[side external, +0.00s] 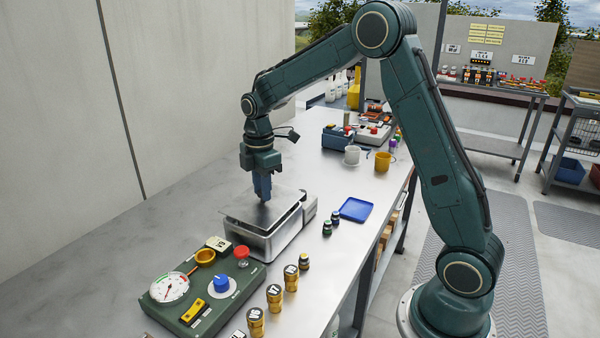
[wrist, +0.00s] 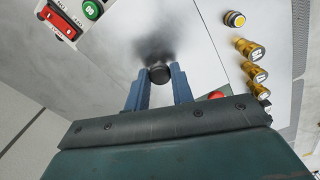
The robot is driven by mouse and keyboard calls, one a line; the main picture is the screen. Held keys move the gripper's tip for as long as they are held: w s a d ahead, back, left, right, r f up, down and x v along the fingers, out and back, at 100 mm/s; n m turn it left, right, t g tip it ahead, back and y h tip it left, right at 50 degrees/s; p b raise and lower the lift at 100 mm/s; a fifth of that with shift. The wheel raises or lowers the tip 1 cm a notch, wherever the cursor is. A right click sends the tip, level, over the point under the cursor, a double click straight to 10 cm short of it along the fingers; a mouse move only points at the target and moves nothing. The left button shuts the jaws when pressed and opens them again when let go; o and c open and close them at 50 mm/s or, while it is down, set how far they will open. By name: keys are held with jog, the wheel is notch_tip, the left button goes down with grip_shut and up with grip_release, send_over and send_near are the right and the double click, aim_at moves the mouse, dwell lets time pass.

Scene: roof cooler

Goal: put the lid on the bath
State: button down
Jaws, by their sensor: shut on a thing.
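The bath (side external: 284,240) is a silver metal box on the steel bench in the side external view. The lid (side external: 243,212) is a thin grey metal plate over its top, its left corner reaching past the bath's wall. I cannot tell whether it touches the rim. In the wrist view, the lid (wrist: 195,60) fills the middle, with a dark round knob (wrist: 160,74) at its centre. My gripper (side external: 264,200) points down at the lid. Its blue fingers (wrist: 159,86) are shut on the knob, one on each side. The bath is mostly hidden under the lid in the wrist view.
A green console (side external: 205,290) with a gauge and red button stands in front of the bath. Gold-capped jars (side external: 274,297) line the bench edge. Small dark bottles (side external: 327,229) and a blue tray (side external: 355,209) lie to the right. Bare bench is at left.

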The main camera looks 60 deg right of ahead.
jog(key=shift+f, duration=0.55)
jog(key=c, duration=1.2)
grip_release()
jog(key=shift+r, duration=0.1)
notch_tip(320, 180, up, 13)
